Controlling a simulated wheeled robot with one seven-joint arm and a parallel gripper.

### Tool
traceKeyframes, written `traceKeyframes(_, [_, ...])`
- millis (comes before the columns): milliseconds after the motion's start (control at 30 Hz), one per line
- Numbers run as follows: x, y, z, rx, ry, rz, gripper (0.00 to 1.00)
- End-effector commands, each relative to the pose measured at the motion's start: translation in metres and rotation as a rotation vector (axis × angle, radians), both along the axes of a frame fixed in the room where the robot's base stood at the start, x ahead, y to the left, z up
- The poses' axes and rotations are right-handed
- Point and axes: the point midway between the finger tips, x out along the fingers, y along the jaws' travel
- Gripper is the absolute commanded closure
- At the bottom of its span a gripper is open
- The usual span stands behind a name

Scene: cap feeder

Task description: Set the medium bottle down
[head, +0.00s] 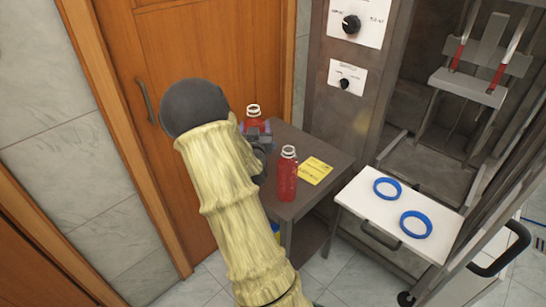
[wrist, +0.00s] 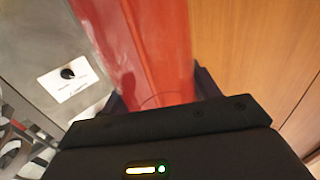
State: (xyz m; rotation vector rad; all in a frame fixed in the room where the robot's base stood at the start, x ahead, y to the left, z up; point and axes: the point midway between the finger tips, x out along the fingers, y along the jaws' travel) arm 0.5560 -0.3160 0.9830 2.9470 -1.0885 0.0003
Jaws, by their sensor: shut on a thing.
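The medium bottle (head: 254,122), red with a clear open neck, is at the far left corner of the dark side table (head: 325,149). My gripper (head: 257,131) is shut around it, and the arm hides its lower part. I cannot tell whether its base touches the table. In the wrist view the red bottle (wrist: 150,50) fills the space between the fingers of my gripper (wrist: 162,97). A second red bottle (head: 287,178) stands upright on the table, nearer and to the right, apart from my gripper.
A yellow card (head: 316,170) lies on the table to the right of the second bottle. A white board (head: 365,205) with two blue rings (head: 387,188) is further right, in front of the metal machine (head: 345,125). A wooden door (head: 205,60) stands behind.

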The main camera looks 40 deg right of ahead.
Motion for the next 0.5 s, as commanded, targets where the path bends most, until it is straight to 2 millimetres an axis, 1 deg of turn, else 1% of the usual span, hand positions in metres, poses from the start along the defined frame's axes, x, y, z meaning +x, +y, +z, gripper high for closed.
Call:
traceKeyframes(300, [0.0,0.0,-0.046,-0.002,0.001,0.0,0.8])
traceKeyframes(400, [0.0,0.0,-0.053,-0.001,-0.002,0.0,0.8])
traceKeyframes(500, [0.0,0.0,-0.054,-0.002,-0.004,0.0,0.8])
